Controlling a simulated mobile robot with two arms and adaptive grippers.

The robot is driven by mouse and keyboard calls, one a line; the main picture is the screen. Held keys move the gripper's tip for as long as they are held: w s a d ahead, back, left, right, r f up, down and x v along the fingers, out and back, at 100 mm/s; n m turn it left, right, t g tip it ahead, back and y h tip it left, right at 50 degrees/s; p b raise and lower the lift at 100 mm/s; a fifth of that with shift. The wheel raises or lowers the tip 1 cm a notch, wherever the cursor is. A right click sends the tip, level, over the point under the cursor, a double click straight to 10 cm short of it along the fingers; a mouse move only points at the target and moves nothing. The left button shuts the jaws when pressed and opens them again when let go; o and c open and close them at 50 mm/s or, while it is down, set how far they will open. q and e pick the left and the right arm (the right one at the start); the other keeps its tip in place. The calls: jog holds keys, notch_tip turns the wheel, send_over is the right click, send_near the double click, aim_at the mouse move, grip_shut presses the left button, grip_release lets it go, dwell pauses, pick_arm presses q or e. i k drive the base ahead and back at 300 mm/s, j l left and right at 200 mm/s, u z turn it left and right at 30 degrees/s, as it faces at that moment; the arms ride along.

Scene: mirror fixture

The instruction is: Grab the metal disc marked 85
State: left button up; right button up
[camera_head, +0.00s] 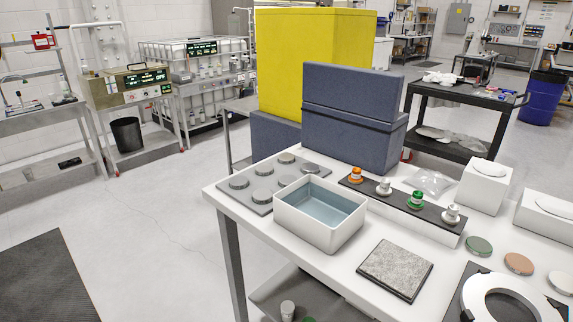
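Neither of my grippers is in view. Several grey metal discs sit in two rows on a grey plate (246,202) at the left end of the white table. Among them are a front-left disc (238,182), a front-right disc (262,196), and a back disc (286,158). No number is readable on any disc at this size, so I cannot tell which is marked 85. A green disc (479,246), a copper-coloured disc (518,263) and a pale disc (561,282) lie at the right of the table.
A white basin of bluish liquid (295,228) stands right of the plate. A strip with several knobs (398,205), a grey textured pad (395,268), white blocks (484,187) and a white ring (468,296) crowd the table. Blue-grey boxes (350,135) stand behind.

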aim_at(284, 159)
jog(key=i+j+z, duration=0.15)
jog(key=z, duration=0.35)
jog(key=i+j+z, duration=0.1)
jog(key=z, duration=0.35)
jog(key=j+z, duration=0.3)
jog(key=z, duration=0.2)
